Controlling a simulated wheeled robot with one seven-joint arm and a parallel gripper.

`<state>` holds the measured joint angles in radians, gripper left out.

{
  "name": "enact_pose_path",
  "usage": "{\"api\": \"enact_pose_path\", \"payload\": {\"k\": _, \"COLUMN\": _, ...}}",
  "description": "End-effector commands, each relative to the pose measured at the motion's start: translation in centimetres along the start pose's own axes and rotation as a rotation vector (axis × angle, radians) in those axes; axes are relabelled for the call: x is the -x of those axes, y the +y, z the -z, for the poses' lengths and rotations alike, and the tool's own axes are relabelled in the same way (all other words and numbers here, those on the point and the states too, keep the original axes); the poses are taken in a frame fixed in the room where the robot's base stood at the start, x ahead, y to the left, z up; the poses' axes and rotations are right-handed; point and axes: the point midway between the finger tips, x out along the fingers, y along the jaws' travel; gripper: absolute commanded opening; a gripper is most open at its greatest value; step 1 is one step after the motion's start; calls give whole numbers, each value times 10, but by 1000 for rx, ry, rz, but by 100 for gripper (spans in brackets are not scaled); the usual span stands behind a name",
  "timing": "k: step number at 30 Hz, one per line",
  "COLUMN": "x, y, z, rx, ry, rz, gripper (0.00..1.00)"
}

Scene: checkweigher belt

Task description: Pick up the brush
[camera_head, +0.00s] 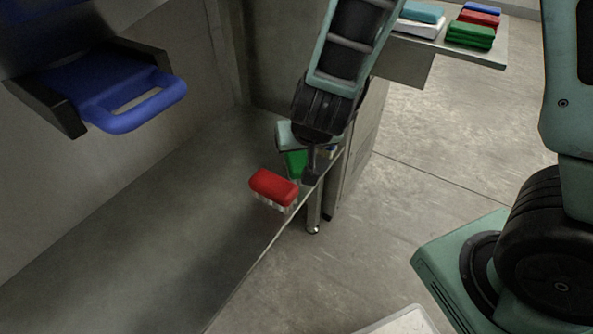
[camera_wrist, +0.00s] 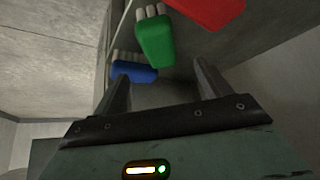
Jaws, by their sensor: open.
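Brushes with pale bristles lie on the grey shelf (camera_head: 150,240). The red brush (camera_head: 273,187) is closest in the head view, near the shelf's front edge. The green brush (camera_head: 296,163) is behind it, partly hidden by my gripper (camera_head: 312,172). A bit of a blue brush (camera_head: 331,149) shows farther back. In the wrist view my gripper (camera_wrist: 165,82) is open, with nothing between its fingers. The green brush (camera_wrist: 155,40) is just beyond the fingertips, the blue brush (camera_wrist: 133,72) beside the left finger, and the red brush (camera_wrist: 208,10) at the top edge.
A blue tool with a looped handle (camera_head: 135,100) sits in a dark bracket at the left wall. A side table (camera_head: 492,56) at the back right holds folded cloths in stacks, including green ones (camera_head: 470,35). The shelf's left part is bare. Open floor lies right of it.

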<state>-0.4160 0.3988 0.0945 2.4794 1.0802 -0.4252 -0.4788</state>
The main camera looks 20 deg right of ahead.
Motion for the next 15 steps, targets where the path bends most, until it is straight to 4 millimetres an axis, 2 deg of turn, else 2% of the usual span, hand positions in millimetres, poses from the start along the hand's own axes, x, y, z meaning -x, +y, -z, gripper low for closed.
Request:
{"api": "enact_pose_path", "payload": {"k": 1, "x": -17, "y": 1, "z": -4, "rx": -1, "ry": -2, "rz": -2, "gripper": 76}}
{"api": "enact_pose_path", "payload": {"k": 6, "x": -48, "y": 0, "z": -3, "rx": -2, "ry": -1, "rz": 0, "gripper": 76}}
{"api": "enact_pose_path", "payload": {"k": 9, "x": -58, "y": 0, "z": -2, "rx": -1, "ry": -2, "rz": 0, "gripper": 76}}
{"api": "enact_pose_path", "payload": {"k": 15, "x": -66, "y": 0, "z": 0, "rx": 0, "ry": 0, "rz": 2, "gripper": 76}}
